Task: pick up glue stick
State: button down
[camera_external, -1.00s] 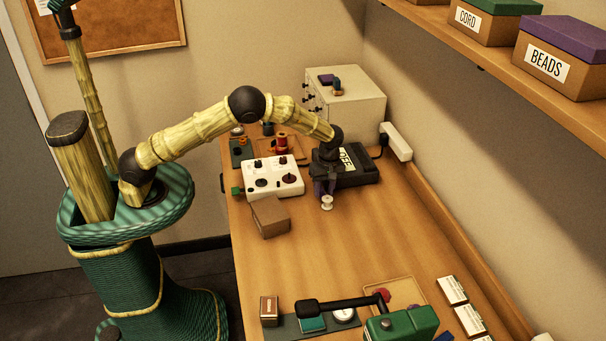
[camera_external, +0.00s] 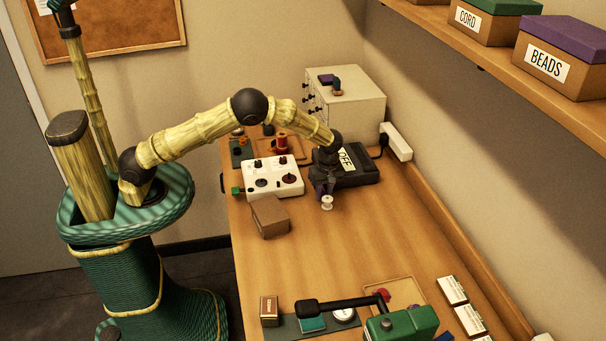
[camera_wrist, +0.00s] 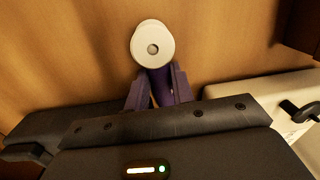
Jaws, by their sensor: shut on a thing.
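The glue stick (camera_wrist: 161,88) shows in the wrist view as a purple body with a round white end (camera_wrist: 152,47) that has a grey centre. My gripper (camera_wrist: 159,80) is shut on the purple body, with one dark finger on each side. The white end sticks out past the fingertips. In the external view, my gripper (camera_external: 323,187) is low over the table, in front of the black box, and the white end of the glue stick (camera_external: 327,202) shows just below it. I cannot tell whether the stick touches the table.
A black box (camera_external: 362,172) with an OFF label is close behind my gripper. A white control box (camera_external: 273,178) with knobs and a brown box (camera_external: 270,216) are to the left. A drawer cabinet (camera_external: 350,106) stands behind. The table middle (camera_external: 370,245) is clear.

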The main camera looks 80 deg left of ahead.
aim_at(324, 193)
jog(key=shift+r, duration=0.1)
notch_tip(324, 193, up, 10)
jog(key=b, duration=0.1)
dwell(0.3)
dwell(0.6)
jog(key=m, duration=0.2)
jog(key=s+f+m, duration=0.1)
jog(key=m, duration=0.1)
jog(key=shift+a, duration=0.1)
jog(key=s+m, duration=0.1)
jog(key=m, duration=0.4)
jog(key=s+f+m, duration=0.1)
jog(key=m, duration=0.4)
jog(key=s+f+m+t+y, duration=0.1)
jog(key=m, duration=0.4)
jog(key=shift+s+a+f, duration=0.2)
jog(key=shift+s+f, duration=0.05)
